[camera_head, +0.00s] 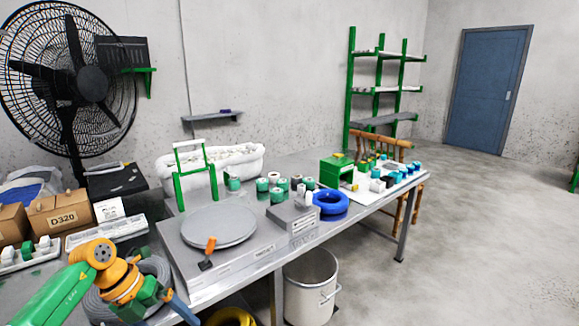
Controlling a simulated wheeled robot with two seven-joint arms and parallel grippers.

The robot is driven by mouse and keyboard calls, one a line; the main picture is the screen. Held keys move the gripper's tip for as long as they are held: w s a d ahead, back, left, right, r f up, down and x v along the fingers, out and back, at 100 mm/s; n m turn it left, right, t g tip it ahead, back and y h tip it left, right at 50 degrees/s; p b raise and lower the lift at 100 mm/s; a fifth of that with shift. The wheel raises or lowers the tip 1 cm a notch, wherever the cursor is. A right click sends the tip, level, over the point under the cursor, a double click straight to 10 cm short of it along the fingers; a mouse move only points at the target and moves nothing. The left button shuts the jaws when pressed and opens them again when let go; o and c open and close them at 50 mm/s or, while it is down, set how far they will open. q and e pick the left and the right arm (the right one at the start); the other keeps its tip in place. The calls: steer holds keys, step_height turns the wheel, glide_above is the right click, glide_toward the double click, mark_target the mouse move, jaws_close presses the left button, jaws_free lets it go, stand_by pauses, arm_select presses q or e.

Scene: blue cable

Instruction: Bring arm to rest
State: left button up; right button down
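A coil of blue cable (330,203) lies on the metal table (262,277) right of its middle, beside a grey box. My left arm, green and orange, comes in at the lower left. My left gripper (178,305) is at its end, low over the front left edge of the table. It is small and partly hidden by the arm, so I cannot tell if its fingers are open or shut. It is well apart from the blue cable. My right arm and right gripper are not in view.
A round grey plate on a scale (218,226) stands near the arm. A grey cable coil (154,265) lies behind the gripper. Cardboard boxes (60,216), a white bin (222,160) and several spools (277,194) crowd the table. A bucket (311,287) stands below; the floor at right is clear.

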arm_select(q)
steer(key=w+d+f+n+t+h+p, duration=0.25)
steer(key=d+n+t, duration=0.2)
steer(key=d, duration=0.25)
steer(key=w+d+f+n+t+h+p, duration=0.1)
steer(key=d+f+n+t+h+p, duration=0.25)
steer(key=d+n, duration=0.3)
steer(key=s+a+f+n+g+y+p, duration=0.1)
steer(key=s+a+f+n+y, duration=0.35)
steer(key=s+f+n, duration=0.45)
steer(key=s+a+f+n+y+p, duration=0.1)
steer(key=s+a+f+n+y, duration=0.4)
steer(key=s+f, duration=0.5)
steer(key=s+f+n+g, duration=0.3)
steer(key=s, duration=0.8)
steer(key=s+d+f+n+g+y+p, duration=0.1)
steer(key=s+f+n+g, duration=0.2)
steer(key=s, duration=0.8)
steer(key=shift+s+d+f+g, duration=0.2)
steer(key=shift+d+g, duration=0.1)
steer(key=shift+g, duration=0.3)
